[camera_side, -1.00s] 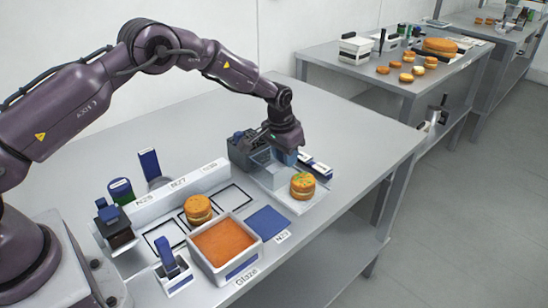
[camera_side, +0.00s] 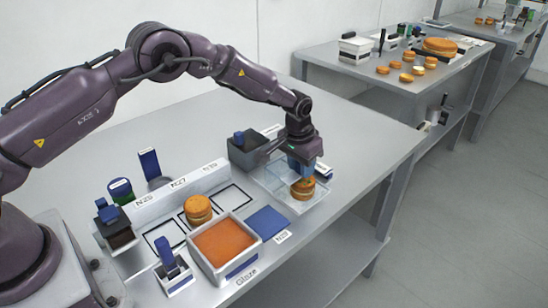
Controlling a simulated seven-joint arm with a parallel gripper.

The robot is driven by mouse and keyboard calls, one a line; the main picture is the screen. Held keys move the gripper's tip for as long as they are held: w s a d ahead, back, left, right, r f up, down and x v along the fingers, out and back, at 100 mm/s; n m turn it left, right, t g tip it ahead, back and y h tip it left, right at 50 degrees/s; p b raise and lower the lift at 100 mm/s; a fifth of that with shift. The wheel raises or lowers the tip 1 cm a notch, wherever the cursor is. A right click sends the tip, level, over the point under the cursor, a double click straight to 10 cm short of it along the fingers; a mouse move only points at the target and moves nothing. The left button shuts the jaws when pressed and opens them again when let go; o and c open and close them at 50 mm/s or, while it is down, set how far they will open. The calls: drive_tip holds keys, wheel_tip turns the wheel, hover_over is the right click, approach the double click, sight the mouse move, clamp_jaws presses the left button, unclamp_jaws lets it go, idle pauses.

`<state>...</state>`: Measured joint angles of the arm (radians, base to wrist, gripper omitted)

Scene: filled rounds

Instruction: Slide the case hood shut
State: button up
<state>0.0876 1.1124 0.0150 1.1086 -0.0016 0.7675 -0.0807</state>
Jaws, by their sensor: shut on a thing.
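The display case (camera_side: 318,203) is a low clear tray near the right front of the table, with a clear hood (camera_side: 277,176) over it. A decorated filled round (camera_side: 303,190) sits inside the case and shows through the clear wall. My gripper (camera_side: 303,172) is directly above the round, pointing down at the hood. It is shut on the hood, though its grip point is partly hidden behind the fingers. The exact position of the hood's front edge is hard to make out.
A dark grey box (camera_side: 243,156) with a blue knob stands behind the case. A plain round (camera_side: 198,207), an orange glaze tub (camera_side: 224,243) and a blue square (camera_side: 268,222) are to the left.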

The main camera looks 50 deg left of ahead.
sight(312, 186)
drive_tip(key=shift+s+d+f, duration=0.15)
drive_tip(key=shift+d+f, duration=0.05)
drive_tip(key=shift+d, duration=0.7)
drive_tip(key=shift+s+d+f, duration=0.1)
drive_tip(key=shift+d+f, duration=0.05)
drive_tip(key=shift+d, duration=0.7)
drive_tip(key=o, duration=1.5)
drive_tip(key=shift+a, duration=0.1)
drive_tip(key=r, duration=0.7)
drive_tip(key=shift+w+r, duration=0.2)
drive_tip(key=shift+r, duration=0.05)
